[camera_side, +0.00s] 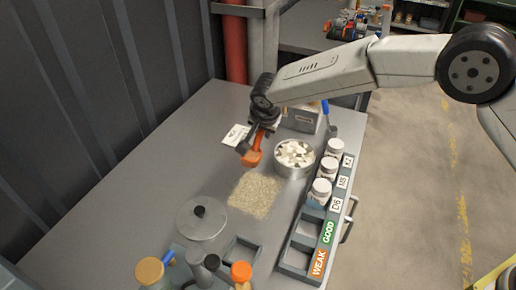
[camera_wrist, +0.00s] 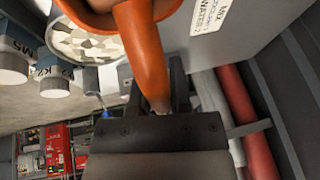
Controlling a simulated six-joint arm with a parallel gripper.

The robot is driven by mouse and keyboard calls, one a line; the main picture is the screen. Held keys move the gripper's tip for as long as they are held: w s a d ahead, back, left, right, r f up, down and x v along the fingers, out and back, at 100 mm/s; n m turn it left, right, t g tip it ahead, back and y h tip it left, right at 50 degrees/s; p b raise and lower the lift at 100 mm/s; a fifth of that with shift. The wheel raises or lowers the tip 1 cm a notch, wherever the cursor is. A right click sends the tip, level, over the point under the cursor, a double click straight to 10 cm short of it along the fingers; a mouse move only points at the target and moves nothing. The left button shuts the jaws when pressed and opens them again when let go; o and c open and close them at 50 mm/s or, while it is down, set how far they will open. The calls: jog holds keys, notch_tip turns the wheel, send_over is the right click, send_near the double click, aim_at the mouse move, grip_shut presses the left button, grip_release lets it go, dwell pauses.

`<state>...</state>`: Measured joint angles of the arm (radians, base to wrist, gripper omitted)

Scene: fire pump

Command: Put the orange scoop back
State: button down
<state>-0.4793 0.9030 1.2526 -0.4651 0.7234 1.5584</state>
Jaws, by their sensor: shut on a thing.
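My gripper (camera_side: 262,121) is shut on the handle of the orange scoop (camera_side: 252,153) and holds it over the far part of the grey table (camera_side: 130,172). In the side view the scoop hangs tilted with its bowl downward, just left of a round metal tin (camera_side: 294,172) of whitish pieces. In the wrist view the orange scoop (camera_wrist: 143,45) runs up from my gripper (camera_wrist: 160,108), and its bowl covers part of the tin (camera_wrist: 85,45). I cannot tell whether the bowl touches the table.
A rack (camera_side: 299,254) with several white-lidded jars stands along the right edge. A patch of pale grains (camera_side: 255,194), a round lid (camera_side: 202,218) and a white card (camera_side: 236,135) lie on the table. A grey box (camera_side: 303,119) stands behind the tin. Bottles crowd the near edge. The left side is clear.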

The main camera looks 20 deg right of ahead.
jog(key=s+d+r, duration=0.2)
jog(key=s, duration=1.2)
jog(key=s+d+r, duration=0.2)
jog(key=s+r, duration=0.1)
jog(key=s, duration=1.1)
jog(key=shift+d, duration=0.25)
jog(key=w+a+f, duration=0.5)
jog(key=w+f, duration=0.4)
jog(key=w, duration=0.3)
jog(key=shift+a, duration=0.4)
jog(key=shift+f, duration=0.15)
